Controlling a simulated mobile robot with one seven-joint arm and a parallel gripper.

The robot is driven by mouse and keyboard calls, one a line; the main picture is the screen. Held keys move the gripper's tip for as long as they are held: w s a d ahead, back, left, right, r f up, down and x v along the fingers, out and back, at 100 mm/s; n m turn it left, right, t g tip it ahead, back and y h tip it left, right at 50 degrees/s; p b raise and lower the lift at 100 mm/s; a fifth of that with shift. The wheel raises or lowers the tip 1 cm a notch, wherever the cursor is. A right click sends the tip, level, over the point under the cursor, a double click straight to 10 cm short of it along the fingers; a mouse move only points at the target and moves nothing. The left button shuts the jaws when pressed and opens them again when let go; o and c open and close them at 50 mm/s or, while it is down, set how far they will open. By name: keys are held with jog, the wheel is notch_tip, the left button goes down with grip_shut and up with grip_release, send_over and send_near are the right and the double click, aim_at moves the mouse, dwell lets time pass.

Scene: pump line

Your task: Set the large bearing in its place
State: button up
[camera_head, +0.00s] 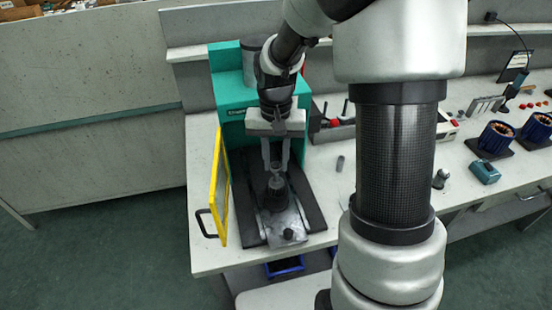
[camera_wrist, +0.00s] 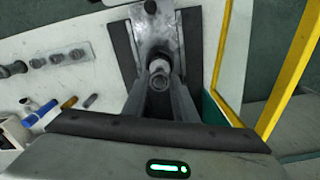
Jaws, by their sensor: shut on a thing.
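My gripper (camera_head: 276,167) points down over the press bed, with its two fingers close together. It is shut on a small grey ring-shaped part, which I take to be the large bearing (camera_wrist: 160,69); the fingers partly hide it. Directly below in the head view is a dark round holder (camera_head: 275,199) on the press bed's metal plate (camera_head: 285,229). The held part appears in line with the holder, but I cannot tell whether they touch. In the wrist view the fingers reach up the middle toward the part.
A green press (camera_head: 228,105) stands behind my gripper. A yellow guard frame (camera_head: 219,190) stands close on the left.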

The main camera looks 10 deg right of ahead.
jog(key=shift+f+b, duration=0.9)
jog(key=shift+f, duration=0.45)
jog(key=o, duration=1.1)
jog(key=shift+r+p, duration=1.85)
jog(key=shift+r, duration=0.7)
jog(key=s+r+n+t+p, duration=0.1)
jog(key=s+r+t, duration=0.1)
jog(key=s+r, duration=0.4)
jog(key=s+r+n+t+p, duration=0.1)
jog(key=s+r, duration=0.5)
jog(key=r, duration=0.2)
jog(key=s+r+n+t+p, duration=0.1)
jog(key=s+r+t, duration=0.1)
jog(key=s+r, duration=0.4)
jog(key=shift+r+n+t, duration=0.3)
jog(key=shift+r, duration=0.4)
